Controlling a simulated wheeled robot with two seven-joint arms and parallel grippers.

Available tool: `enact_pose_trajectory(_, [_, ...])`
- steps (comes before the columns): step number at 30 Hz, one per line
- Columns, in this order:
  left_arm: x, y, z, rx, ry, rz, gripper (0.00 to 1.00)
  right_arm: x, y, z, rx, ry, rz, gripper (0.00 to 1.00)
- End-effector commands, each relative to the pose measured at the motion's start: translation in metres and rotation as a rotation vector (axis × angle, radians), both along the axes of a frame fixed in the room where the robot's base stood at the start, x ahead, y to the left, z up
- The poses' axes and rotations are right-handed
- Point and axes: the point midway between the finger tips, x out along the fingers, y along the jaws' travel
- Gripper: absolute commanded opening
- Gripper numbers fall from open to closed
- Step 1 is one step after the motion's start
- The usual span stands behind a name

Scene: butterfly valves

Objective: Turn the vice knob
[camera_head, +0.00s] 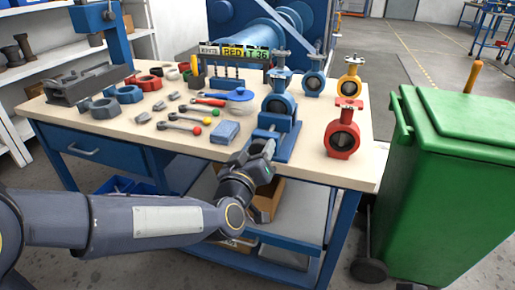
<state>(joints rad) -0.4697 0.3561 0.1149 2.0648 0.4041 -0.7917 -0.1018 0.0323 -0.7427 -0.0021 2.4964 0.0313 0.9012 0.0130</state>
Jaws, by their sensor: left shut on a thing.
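A blue vice (287,147) stands at the front edge of the workbench, right of the middle. A blue butterfly valve (279,106) sits upright in it. My left gripper (264,149) reaches up to the front of the vice, at the bench edge. It is shut on the vice knob, which is mostly hidden behind the fingers. How far the knob is turned cannot be told. My right gripper is not in view.
On the workbench (356,176), a red valve (342,136) stands right of the vice, with a yellow valve (349,82) and another blue valve (314,78) behind. Several loose tools lie left. A green bin (450,190) stands close to the right.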

Motion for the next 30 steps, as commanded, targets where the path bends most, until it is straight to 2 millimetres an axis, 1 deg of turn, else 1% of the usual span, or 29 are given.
enact_pose_trajectory(1, [-0.001,-0.001,0.000,0.046,-0.010,-0.002,0.24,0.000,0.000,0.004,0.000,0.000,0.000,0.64])
enact_pose_trajectory(18, [-0.001,-0.002,0.000,0.561,-0.178,-0.003,0.24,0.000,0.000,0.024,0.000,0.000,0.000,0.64])
enact_pose_trajectory(30, [-0.001,-0.003,0.000,0.890,-0.285,-0.003,0.24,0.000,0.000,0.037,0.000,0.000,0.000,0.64])
